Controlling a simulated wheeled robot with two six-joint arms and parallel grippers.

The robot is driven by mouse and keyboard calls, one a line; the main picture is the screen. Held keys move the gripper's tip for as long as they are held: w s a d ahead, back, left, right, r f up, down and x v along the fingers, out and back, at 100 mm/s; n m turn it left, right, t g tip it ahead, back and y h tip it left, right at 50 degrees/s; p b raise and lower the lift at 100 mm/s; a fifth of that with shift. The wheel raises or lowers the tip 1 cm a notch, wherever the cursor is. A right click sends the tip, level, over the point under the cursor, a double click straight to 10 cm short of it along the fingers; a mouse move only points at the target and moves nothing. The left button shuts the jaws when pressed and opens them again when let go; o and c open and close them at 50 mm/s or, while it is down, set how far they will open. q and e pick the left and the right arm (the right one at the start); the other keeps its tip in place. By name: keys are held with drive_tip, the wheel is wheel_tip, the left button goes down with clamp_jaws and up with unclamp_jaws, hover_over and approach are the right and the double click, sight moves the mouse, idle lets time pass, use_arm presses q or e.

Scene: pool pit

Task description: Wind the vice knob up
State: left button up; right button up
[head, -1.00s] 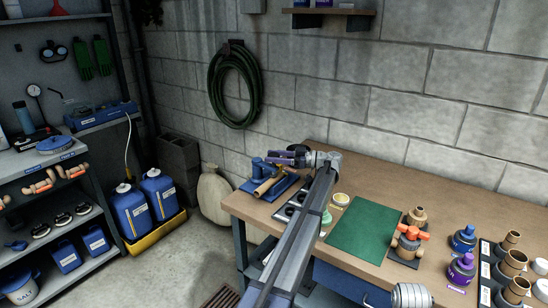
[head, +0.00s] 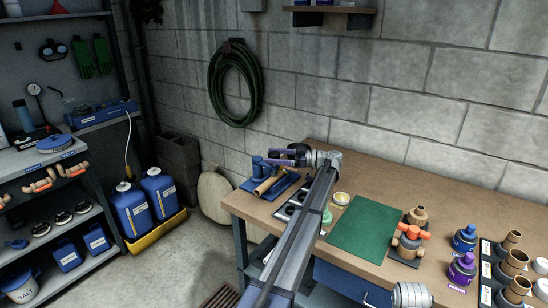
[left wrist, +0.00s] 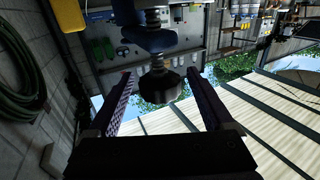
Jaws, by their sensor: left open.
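The blue pipe vice (head: 257,165) stands at the left end of the workbench (head: 400,180), with a tan pipe (head: 268,184) lying at its base. My left gripper (head: 272,156) is at the top of the vice, coming from the right, and hides part of it in the head view. In the left wrist view, the dark round vice knob (left wrist: 160,86) shows between the two spread fingers of the gripper (left wrist: 160,88). There is a gap on each side of it. A metal screw (left wrist: 153,22) runs from the knob through the blue vice frame (left wrist: 140,38). My right gripper is not visible.
A green mat (head: 363,232), an orange-handled valve (head: 408,240) and several fittings, including a purple can (head: 462,268), stand farther right on the bench. The block wall (head: 330,90) rises behind it. Blue jugs (head: 130,210) stand on the floor to the left.

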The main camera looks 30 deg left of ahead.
use_arm(q)
drive_tip(key=v, duration=0.7)
drive_tip(key=shift+d, duration=0.4)
